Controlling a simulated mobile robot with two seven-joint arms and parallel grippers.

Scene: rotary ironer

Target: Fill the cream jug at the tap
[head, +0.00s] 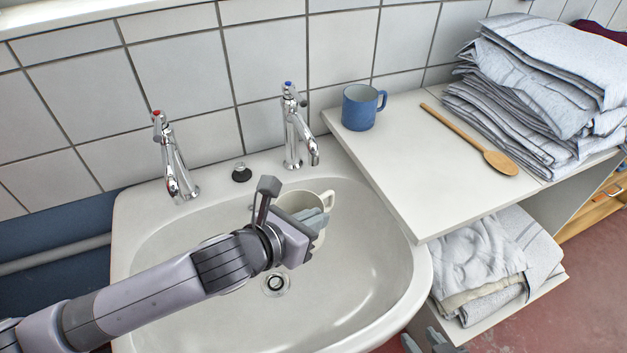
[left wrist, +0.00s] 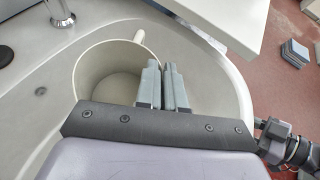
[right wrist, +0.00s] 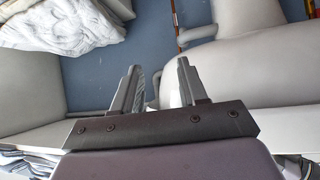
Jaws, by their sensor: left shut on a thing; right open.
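The cream jug (head: 296,201) is upright in the sink, below and just in front of the blue-marked tap (head: 295,127). My left gripper (head: 318,223) is shut on the jug's rim wall, and partly hides the jug. In the left wrist view the jug (left wrist: 105,66) is open at the top, with its inside bottom showing and no water clearly seen. No stream shows from the tap. A red-marked tap (head: 170,158) stands to the left. My right gripper (right wrist: 160,82) is open and empty, low beside the sink.
The white sink (head: 375,285) has a drain (head: 275,284) and a black plug (head: 241,173). On the shelf (head: 420,175) to the right are a blue mug (head: 360,108), a wooden spoon (head: 470,140) and stacked linen (head: 540,90). More linen (head: 490,265) lies below.

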